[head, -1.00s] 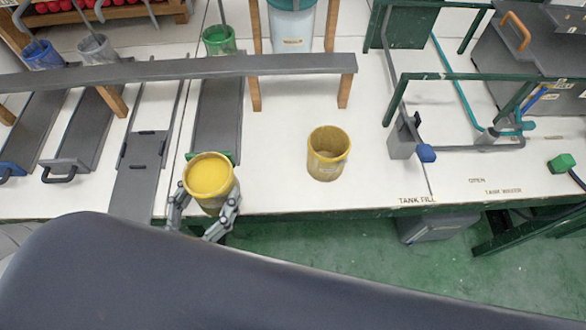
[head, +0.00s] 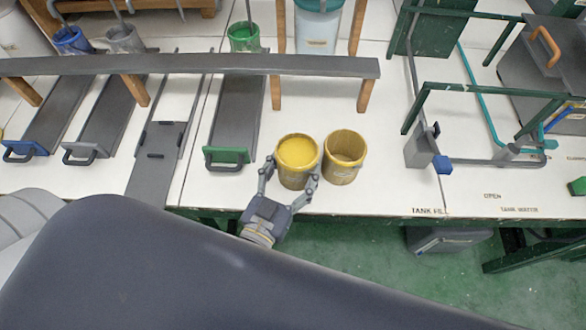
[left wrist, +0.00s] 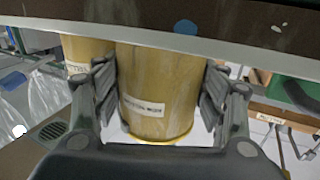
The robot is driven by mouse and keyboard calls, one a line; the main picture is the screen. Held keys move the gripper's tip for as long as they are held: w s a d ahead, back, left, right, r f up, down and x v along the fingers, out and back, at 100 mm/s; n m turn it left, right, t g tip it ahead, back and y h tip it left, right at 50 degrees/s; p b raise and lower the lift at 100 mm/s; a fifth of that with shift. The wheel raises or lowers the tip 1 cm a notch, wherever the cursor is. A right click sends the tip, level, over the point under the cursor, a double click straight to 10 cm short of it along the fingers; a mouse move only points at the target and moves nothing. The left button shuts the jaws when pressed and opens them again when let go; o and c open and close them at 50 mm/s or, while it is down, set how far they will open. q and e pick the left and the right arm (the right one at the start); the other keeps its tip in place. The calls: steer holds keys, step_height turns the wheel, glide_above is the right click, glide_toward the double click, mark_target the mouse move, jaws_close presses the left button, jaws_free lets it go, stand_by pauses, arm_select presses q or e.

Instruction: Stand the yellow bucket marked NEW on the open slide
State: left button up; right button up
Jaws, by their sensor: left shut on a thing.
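My left gripper (head: 291,180) is shut on a yellow bucket (head: 294,176) full of yellow paint and holds it upright. In the left wrist view that bucket (left wrist: 155,80) is between the fingers, with a white label too small to read surely. Whether it touches the bench cannot be told. A second yellow bucket (head: 341,174) stands close on its right, its inside looking mostly empty; it shows at the left of the left wrist view (left wrist: 84,48). The open slide (head: 160,140), grey and bare in front, sticks out towards me, left of the green-handled slide. My right gripper is not in view.
A long grey beam (head: 190,65) on wooden legs crosses above the slides. The green-handled slide (head: 226,157) lies between the held bucket and the open slide. Blue (head: 72,40), grey (head: 124,38) and green (head: 243,38) buckets stand behind.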

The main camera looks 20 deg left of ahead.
arm_select(q)
steer(key=shift+f, duration=0.15)
steer(key=shift+f, duration=0.1)
steer(key=o, duration=1.3)
steer(key=shift+f, duration=0.1)
steer(key=shift+o, duration=0.2)
